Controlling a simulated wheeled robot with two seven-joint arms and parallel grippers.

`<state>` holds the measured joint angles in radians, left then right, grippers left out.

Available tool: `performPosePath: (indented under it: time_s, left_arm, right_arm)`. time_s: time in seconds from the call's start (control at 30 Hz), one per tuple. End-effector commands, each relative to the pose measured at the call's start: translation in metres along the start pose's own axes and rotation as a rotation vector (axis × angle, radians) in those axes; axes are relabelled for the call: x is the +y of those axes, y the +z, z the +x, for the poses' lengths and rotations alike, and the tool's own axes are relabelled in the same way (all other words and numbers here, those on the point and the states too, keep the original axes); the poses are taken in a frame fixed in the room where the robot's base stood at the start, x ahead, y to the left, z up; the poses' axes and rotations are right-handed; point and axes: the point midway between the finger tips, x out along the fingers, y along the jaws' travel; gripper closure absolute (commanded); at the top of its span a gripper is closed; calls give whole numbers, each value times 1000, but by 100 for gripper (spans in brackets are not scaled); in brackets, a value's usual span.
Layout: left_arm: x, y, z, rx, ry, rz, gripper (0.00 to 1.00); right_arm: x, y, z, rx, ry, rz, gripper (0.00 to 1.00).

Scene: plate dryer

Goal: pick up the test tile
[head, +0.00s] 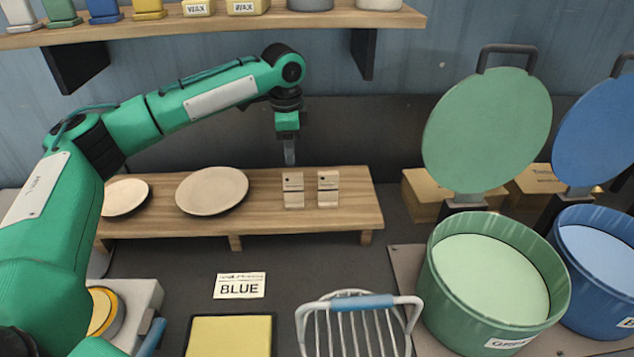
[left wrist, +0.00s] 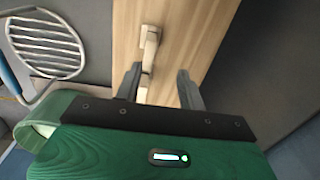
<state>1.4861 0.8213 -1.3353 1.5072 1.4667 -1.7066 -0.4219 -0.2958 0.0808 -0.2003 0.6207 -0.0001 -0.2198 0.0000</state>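Two small pale upright tiles with dark marks, a left tile (head: 293,190) and a right tile (head: 328,188), stand side by side on the low wooden bench (head: 270,220). I cannot tell which one is the test tile. My left gripper (head: 290,158) points down just above and behind the left tile, apart from it as far as I can see. In the left wrist view my left gripper (left wrist: 158,78) has its fingers spread, with nothing held between them. One pale tile (left wrist: 150,42) shows beyond the fingertips; another is partly hidden near the left finger. My right gripper is not in view.
Two round plates, large (head: 212,190) and small (head: 125,197), lie on the bench's left. A green tub (head: 440,270) and blue tub (head: 572,225) with raised lids stand at right. A wire rack (head: 359,303), yellow pad (head: 230,336) and BLUE card (head: 239,286) lie in front.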

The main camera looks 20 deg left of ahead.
Motion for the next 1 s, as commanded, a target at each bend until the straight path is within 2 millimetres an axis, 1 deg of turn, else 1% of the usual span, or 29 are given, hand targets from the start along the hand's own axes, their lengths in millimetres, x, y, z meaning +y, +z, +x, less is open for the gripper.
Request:
performPosePath:
  time_s: [0.07,0.17,0.4,0.6,0.7,0.8,0.97,1.0]
  left_arm:
    - [11,-1,0,-12,31,22,60]
    - [16,-1,7,-19,47,32,60]
    - [17,0,32,-19,47,32,60]
    - [19,2,62,-19,47,32,60]
    - [20,2,72,-17,47,31,60]
    - [20,2,75,-17,46,31,60]
    - [19,2,75,-16,45,31,60]
    - [19,2,75,-16,45,31,66]
  right_arm:
    - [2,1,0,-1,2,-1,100]
    - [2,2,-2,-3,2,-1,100]
    - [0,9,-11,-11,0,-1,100]
    - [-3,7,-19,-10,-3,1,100]
    - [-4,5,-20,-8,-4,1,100]
    - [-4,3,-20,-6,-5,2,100]
    - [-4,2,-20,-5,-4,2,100]
    - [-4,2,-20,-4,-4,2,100]
